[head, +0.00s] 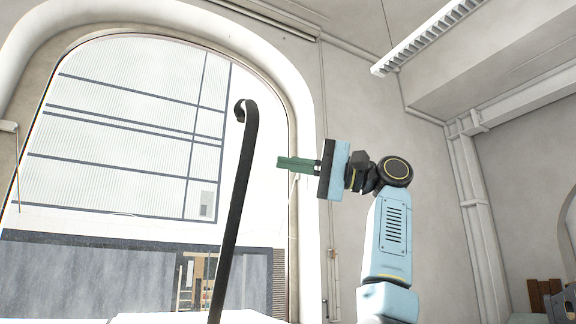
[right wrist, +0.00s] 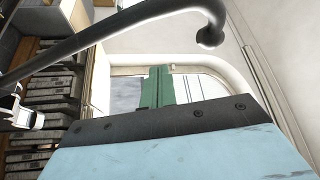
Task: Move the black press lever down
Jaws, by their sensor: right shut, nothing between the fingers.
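The black press lever (head: 236,205) stands nearly upright in the head view, leaning slightly right, with a curled top end. It also crosses the upper part of the right wrist view (right wrist: 120,30) as a dark bar with a hooked, rounded end. My right gripper (head: 280,163) is to the right of the lever's upper part in the head view, its green fingers shut and empty, pointing left toward it. A gap shows between fingertips and lever. The shut fingers also show in the right wrist view (right wrist: 158,70). The lever's lower end is out of view. My left gripper is not in view.
A large arched window (head: 130,130) is behind the lever. A white surface (head: 190,318) shows at the bottom of the head view. In the right wrist view, shelves with dark stacked slabs (right wrist: 50,100) are at the left. The air around the gripper looks clear.

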